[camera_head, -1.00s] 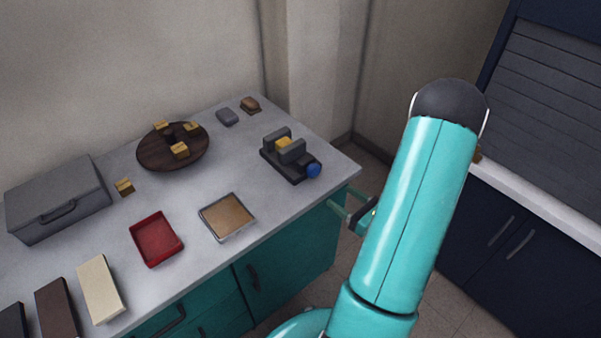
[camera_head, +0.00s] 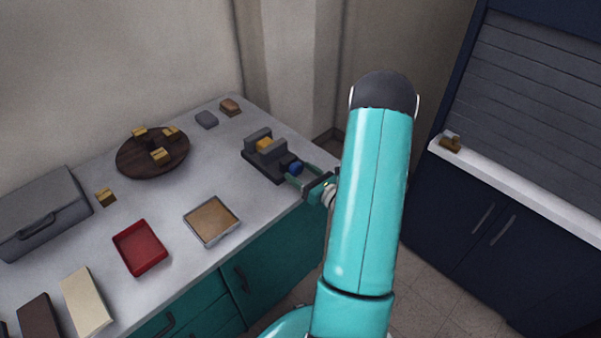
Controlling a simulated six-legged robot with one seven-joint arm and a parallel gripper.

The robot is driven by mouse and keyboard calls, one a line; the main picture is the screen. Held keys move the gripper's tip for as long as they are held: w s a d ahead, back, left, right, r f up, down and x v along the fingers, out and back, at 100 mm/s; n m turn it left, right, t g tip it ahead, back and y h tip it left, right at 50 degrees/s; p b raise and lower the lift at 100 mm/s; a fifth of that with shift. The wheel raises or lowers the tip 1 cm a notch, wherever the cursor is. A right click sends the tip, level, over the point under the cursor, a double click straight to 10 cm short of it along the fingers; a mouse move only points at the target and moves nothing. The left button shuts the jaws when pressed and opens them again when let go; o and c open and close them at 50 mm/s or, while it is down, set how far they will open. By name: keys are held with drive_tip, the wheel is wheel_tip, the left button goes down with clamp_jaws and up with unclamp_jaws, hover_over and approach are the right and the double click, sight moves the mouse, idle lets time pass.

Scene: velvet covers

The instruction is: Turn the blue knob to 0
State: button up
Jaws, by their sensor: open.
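The blue knob (camera_head: 294,168) is on the right end of a dark grey vise-like device (camera_head: 262,160), which holds a yellow block (camera_head: 265,144) between its jaws. The device stands near the right end of the grey counter (camera_head: 190,260). My gripper (camera_head: 298,176) is open, with its green fingers reaching to the knob from the right. The fingers appear to lie on either side of the knob. I cannot tell whether they touch it. Any marks or a 0 on the knob are too small to see.
A round brown wooden tray (camera_head: 128,164) with yellow blocks, a red tray (camera_head: 139,264), a cork-coloured tray (camera_head: 211,220) and a grey case (camera_head: 40,215) are on the counter. A white ledge (camera_head: 510,186) lies to the right, beyond a floor gap. My teal arm covers part of the view.

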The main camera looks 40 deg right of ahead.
drive_tip(key=shift+w, duration=0.4)
drive_tip(key=c, duration=1)
